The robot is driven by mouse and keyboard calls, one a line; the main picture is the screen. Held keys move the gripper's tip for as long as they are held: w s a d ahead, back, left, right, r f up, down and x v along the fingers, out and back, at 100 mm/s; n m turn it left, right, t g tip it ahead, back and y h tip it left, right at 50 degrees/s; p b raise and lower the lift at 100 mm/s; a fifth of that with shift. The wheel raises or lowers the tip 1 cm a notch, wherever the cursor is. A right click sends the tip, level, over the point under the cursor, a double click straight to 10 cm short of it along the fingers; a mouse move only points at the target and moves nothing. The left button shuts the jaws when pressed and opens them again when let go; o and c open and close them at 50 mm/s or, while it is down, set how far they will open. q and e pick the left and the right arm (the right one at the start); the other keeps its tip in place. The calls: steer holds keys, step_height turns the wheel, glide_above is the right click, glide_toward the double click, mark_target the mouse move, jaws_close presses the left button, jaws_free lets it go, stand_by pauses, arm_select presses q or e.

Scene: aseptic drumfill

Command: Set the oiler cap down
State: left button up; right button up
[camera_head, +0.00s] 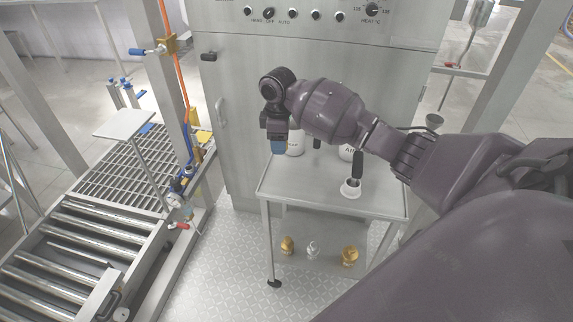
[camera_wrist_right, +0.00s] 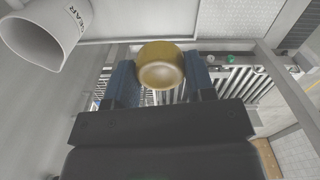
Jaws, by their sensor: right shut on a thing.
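My right gripper (camera_head: 278,149) hangs over the back left part of the steel cart (camera_head: 315,184), its blue fingers pointing down. In the right wrist view the blue fingers are shut on the oiler cap (camera_wrist_right: 161,67), a round brass-coloured piece with a paler round end facing the camera. The cap cannot be made out in the head view, where the fingers and wrist hide it. It is held in the air, and I cannot tell how high above the cart top. My left gripper is not in view.
A white container (camera_head: 295,143) stands behind my right gripper; a white one lettered GEAR (camera_wrist_right: 47,32) shows in the wrist view. A white pot with a black-handled tool (camera_head: 351,187) stands on the cart. Brass and silver fittings (camera_head: 313,250) sit on the lower shelf. The cart's front left is clear.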

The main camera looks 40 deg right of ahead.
steer(key=b, duration=0.1)
glide_above(281, 181)
step_height(281, 181, down, 7)
steer(key=shift+r, duration=0.15)
steer(key=shift+f, duration=0.55)
step_height(281, 181, down, 5)
steer(key=shift+b, duration=0.85)
steer(key=shift+w+f, duration=0.1)
steer(key=shift+f, duration=0.1)
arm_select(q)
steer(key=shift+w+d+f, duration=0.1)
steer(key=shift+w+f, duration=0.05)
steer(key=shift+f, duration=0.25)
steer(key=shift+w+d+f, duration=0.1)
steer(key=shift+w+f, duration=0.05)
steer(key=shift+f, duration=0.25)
arm_select(e)
steer(key=shift+r, duration=0.15)
steer(key=shift+f, duration=0.25)
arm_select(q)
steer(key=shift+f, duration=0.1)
arm_select(e)
steer(key=o, duration=1.2)
